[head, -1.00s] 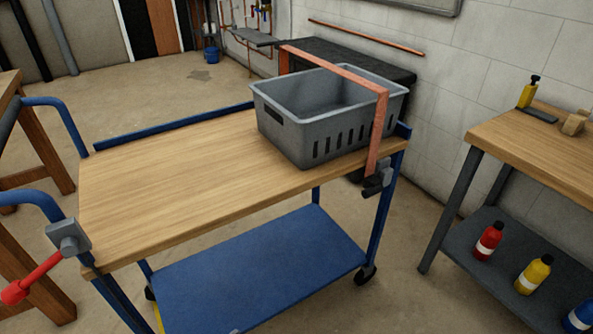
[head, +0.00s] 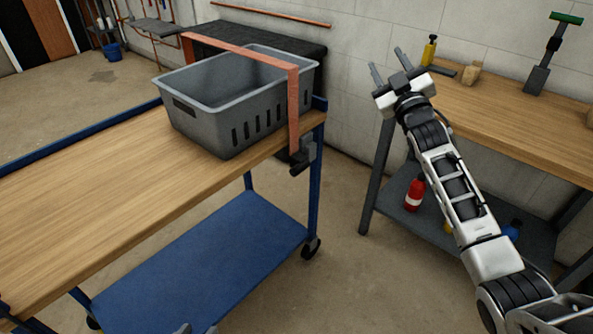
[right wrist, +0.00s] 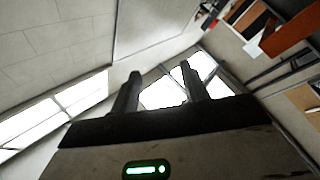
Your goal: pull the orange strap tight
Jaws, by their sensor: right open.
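The orange strap (head: 294,110) runs over the grey crate (head: 222,133) on the cart and down its near right side. Its lower end meets a dark grey buckle (head: 303,155) at the cart's edge. My right gripper (head: 387,60) is open and empty, raised to the right of the crate, apart from strap and buckle. Its two fingers also show in the right wrist view (right wrist: 159,78), pointing at windows, with nothing between them. Small pale tips (head: 196,329) at the bottom edge seem to be my left gripper, mostly cut off.
The wooden cart top (head: 80,215) is clear left of the crate; a blue shelf (head: 205,265) lies below. A workbench (head: 500,115) at the right holds a yellow bottle (head: 429,50), a wooden block (head: 471,72) and a green-topped tool (head: 545,60). A red bottle (head: 414,194) stands below.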

